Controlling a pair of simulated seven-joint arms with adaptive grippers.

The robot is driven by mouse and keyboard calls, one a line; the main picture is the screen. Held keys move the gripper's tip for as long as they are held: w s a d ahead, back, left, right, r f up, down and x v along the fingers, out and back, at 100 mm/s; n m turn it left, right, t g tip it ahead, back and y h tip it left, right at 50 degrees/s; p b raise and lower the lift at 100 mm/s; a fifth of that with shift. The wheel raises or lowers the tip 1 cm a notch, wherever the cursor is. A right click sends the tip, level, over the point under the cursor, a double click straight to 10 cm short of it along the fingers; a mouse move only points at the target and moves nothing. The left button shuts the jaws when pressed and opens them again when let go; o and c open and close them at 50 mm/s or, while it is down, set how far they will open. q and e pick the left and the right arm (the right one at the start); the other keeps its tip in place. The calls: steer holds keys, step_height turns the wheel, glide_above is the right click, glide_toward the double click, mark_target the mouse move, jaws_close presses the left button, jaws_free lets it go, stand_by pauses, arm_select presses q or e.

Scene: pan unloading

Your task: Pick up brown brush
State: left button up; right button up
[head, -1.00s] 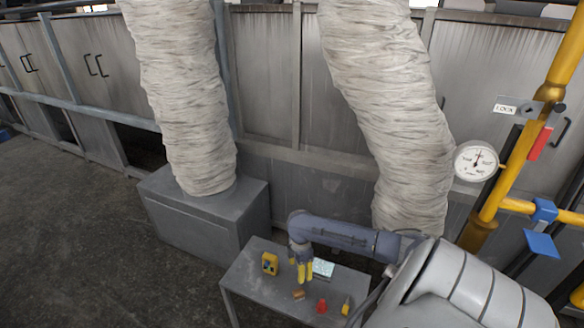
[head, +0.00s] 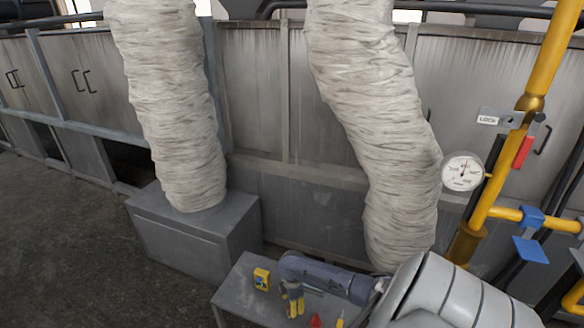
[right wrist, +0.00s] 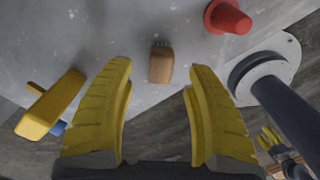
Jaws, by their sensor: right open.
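The brown brush (right wrist: 161,66) is a small brown block with a dark end, lying on the grey table (right wrist: 120,30). In the right wrist view it sits between and just beyond the spread yellow fingertips of my right gripper (right wrist: 160,72). The gripper is open, and I see no finger touching the brush. In the head view my right gripper (head: 294,306) points down over the table and the brush is not distinguishable there. What looks like my left gripper (right wrist: 269,137) shows small at the lower right of the right wrist view; its opening is unclear.
A yellow device (head: 262,279) stands on the table left of my right gripper. A red cone-like object (right wrist: 228,17) is close to the brush, at its upper right in the right wrist view. A yellow item (head: 340,322) is farther right. A grey box (head: 195,238) stands behind the table.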

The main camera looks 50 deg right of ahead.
steer(key=shift+f, duration=1.75)
steer(key=shift+o, duration=0.3)
jaws_close()
